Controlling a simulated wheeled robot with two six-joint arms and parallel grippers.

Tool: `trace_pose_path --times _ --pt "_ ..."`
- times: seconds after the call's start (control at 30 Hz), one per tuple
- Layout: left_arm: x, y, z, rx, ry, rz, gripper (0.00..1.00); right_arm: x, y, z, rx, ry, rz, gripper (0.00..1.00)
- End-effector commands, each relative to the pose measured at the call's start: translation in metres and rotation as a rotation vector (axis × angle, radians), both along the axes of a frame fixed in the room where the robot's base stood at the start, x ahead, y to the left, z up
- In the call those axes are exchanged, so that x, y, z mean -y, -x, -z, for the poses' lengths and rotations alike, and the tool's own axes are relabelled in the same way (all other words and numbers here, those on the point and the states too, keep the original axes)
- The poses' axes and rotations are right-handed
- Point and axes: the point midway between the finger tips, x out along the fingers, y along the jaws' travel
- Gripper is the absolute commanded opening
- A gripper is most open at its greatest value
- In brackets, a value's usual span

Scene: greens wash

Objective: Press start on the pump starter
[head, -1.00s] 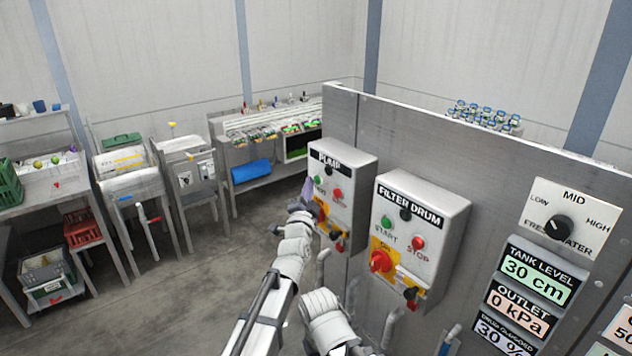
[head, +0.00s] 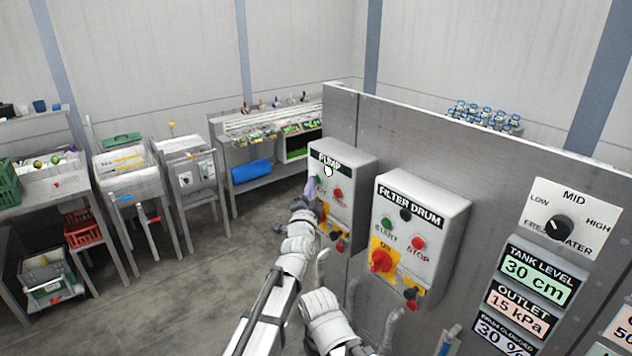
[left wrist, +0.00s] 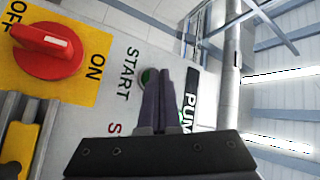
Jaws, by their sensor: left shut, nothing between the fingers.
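The grey pump starter box (head: 355,190) is on the steel panel in the head view, labelled PUMP. The lamp (head: 328,170) under its label is bright white. My left gripper (head: 310,188) is shut and empty, its fingertips at the green START button. In the left wrist view the shut fingertips (left wrist: 160,74) lie over the green START button (left wrist: 148,78), which is partly hidden; I cannot tell whether they touch it. The red STOP button (head: 338,194) is to the right. The red rotary switch (left wrist: 48,50) has its handle toward ON. My right gripper is out of view.
The FILTER DRUM box (head: 420,240) is to the right on the same panel. Further right, the outlet display (head: 518,308) reads 15 kPa and the tank level display (head: 538,275) 30 cm. Sinks and benches stand at the back left, with open floor (head: 170,290) before them.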

Motion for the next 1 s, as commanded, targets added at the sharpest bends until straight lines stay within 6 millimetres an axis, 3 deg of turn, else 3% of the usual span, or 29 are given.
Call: trace_pose_path --times 1.0 --pt "-0.014 0.010 0.000 0.001 0.000 0.001 0.00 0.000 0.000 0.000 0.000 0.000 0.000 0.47"
